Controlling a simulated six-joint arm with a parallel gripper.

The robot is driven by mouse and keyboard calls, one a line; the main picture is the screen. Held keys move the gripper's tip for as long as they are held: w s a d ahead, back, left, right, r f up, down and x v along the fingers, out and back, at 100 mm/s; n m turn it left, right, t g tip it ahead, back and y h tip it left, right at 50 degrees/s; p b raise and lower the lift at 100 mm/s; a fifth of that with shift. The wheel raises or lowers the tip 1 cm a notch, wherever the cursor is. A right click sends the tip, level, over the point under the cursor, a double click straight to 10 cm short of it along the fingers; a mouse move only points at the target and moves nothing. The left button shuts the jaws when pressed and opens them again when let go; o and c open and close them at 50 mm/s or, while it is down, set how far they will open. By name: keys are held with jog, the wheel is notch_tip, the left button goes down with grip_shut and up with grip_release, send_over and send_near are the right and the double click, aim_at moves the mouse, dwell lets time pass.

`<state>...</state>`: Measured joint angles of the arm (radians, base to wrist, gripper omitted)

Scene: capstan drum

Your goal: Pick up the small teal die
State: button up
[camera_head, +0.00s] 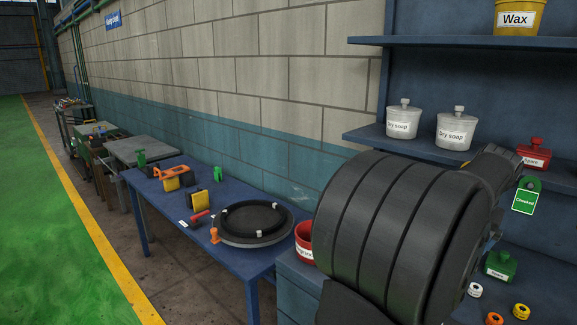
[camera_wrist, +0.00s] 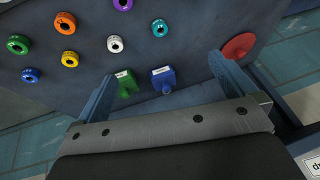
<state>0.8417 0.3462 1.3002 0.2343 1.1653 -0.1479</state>
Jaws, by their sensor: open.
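I cannot pick out a small teal die in either view. My gripper (camera_wrist: 162,68) shows in the wrist view with its two blue fingers spread wide apart and nothing held between them. Beyond the fingers, a green labelled piece (camera_wrist: 126,83) and a blue labelled piece (camera_wrist: 163,78) lie on a dark blue surface. I cannot tell my fingers in the head view, where a large black ribbed drum-like shape (camera_head: 385,230) covers part of the bench and shelf.
Several coloured rings, such as an orange one (camera_wrist: 66,23), and a red round piece (camera_wrist: 238,46) surround the fingers. Dry soap pots (camera_head: 404,119) stand on a blue shelf. A blue table (camera_head: 165,215) holds a black round tray (camera_head: 278,240) and tools.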

jog(key=c, duration=1)
jog(key=shift+o, duration=0.2)
jog(key=w+a+n+g+h, duration=0.2)
jog(key=w+n, duration=0.1)
jog(key=n, duration=1.1)
jog(key=w+a+n+g+h, duration=0.1)
jog(key=w+a+n+g, duration=0.15)
jog(key=n, duration=1.15)
jog(key=shift+t, duration=0.35)
jog(key=x, duration=1.2)
jog(key=shift+w, duration=0.35)
jog(key=shift+x, duration=2.6)
